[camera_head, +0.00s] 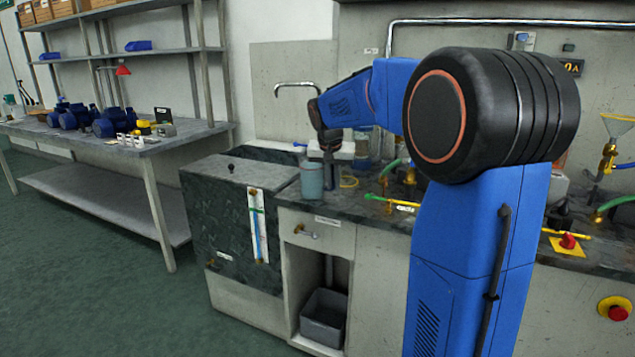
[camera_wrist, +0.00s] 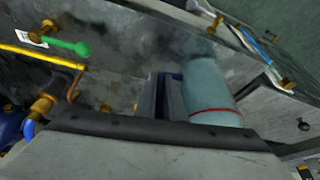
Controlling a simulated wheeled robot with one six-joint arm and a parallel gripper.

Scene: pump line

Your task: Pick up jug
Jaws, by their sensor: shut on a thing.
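The jug is a pale blue-grey cylinder (camera_head: 312,181) at the counter's left front part, upright in the head view. In the wrist view the jug (camera_wrist: 210,88) shows with a red line around it, just right of the fingers. My gripper (camera_head: 328,160) reaches down right beside the jug. In the wrist view its dark fingers (camera_wrist: 168,95) are close together with a narrow blue part between them, which looks like the jug's handle. The handle is mostly hidden by the fingers. I cannot tell whether the jug's base touches the counter.
A dark tank with a sight gauge (camera_head: 257,225) stands left of the counter. Green and yellow valves (camera_head: 390,200) lie to the right on the counter. A tap pipe (camera_head: 297,86) bends over behind. A grey bin (camera_head: 323,318) sits in the open cabinet below.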

